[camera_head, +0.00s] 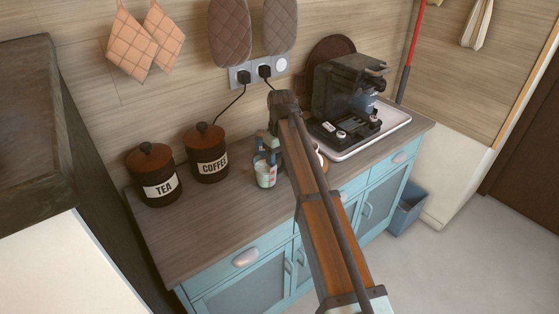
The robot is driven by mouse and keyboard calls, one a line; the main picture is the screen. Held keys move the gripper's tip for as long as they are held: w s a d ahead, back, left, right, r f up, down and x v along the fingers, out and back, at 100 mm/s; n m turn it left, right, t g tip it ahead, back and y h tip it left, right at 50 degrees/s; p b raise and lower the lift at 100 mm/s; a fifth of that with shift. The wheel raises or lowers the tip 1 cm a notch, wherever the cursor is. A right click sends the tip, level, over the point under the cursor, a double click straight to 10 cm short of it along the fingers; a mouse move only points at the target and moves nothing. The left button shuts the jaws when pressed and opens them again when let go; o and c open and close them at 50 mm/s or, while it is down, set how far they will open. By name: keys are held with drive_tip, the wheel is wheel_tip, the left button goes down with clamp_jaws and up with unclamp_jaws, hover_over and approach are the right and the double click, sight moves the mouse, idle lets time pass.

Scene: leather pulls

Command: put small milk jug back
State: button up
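The small milk jug (265,178) is clear glass with white milk inside. It is upright over the wooden counter, just right of the coffee canister. My gripper (266,156) is directly above it and points down, with its bluish fingers at either side of the jug's upper part. I cannot tell whether the fingers press on the glass, or whether the jug rests on the counter or is slightly raised. My arm comes from the lower right and hides the counter right of the jug.
Tea (161,191) and coffee (211,168) canisters stand left of the jug. A dark coffee machine (335,90) stands on a white tray (398,121) to the right. A partly hidden pale item with a brown edge (321,158) is behind my arm. The front-left counter (196,222) is clear.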

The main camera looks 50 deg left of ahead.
drive_tip(key=shift+f, duration=0.1)
drive_tip(key=o, duration=1.4)
wheel_tip(320, 180, up, 12)
drive_tip(key=shift+w+r, duration=0.15)
